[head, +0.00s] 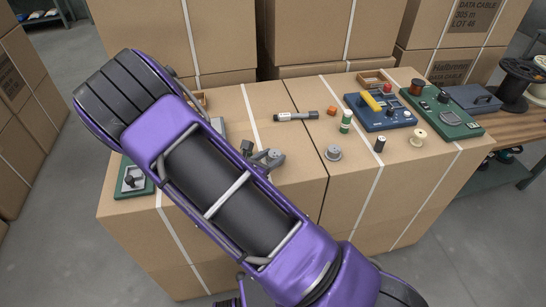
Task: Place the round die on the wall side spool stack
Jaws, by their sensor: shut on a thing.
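My purple arm crosses the left half of the head view, and its gripper end is not clearly visible. A grey and dark grey piece (265,157) shows past the arm's edge above the carton top; I cannot tell what it is. I cannot make out the round die. A grey spool (333,153) sits on the middle of the carton top. A green and white spool or stack (345,122) stands behind it. A black spool (380,145) and a cream spool (418,137) are to the right. I cannot tell which is the wall side stack.
An orange cube (331,111) and a grey-black tube (295,116) lie farther back. Tall cartons (300,30) close off the rear. The carton's front middle is clear.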

